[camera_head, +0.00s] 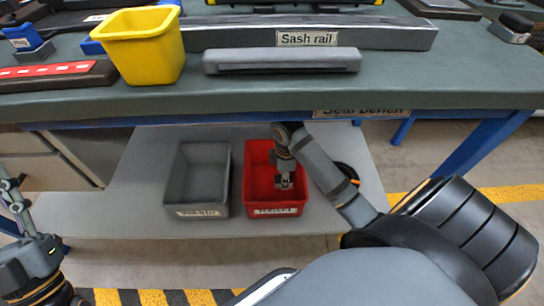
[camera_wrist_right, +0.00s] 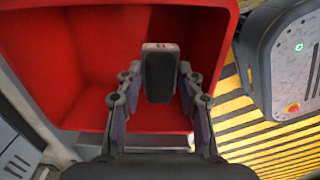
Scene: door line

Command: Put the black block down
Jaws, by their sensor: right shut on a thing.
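My right gripper (camera_head: 285,183) reaches down over the red bin (camera_head: 258,160) on the lower shelf. In the right wrist view, my right gripper (camera_wrist_right: 160,88) is shut on the black block (camera_wrist_right: 160,76), which stands lengthwise between the fingers. The red bin's inner walls (camera_wrist_right: 80,60) surround the block in that view. I cannot tell whether the block touches the bin floor. In the head view the block is too small and hidden to make out clearly. My left gripper (camera_head: 12,190) is at the left edge, away from the bins, partly cut off.
A grey bin (camera_head: 176,185) stands left of the red bin on the shelf (camera_head: 110,205). The bench top (camera_head: 420,80) overhangs the shelf and carries a yellow bin (camera_head: 143,50) and a grey rail (camera_head: 285,60). A blue bench leg (camera_head: 485,142) stands on the right.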

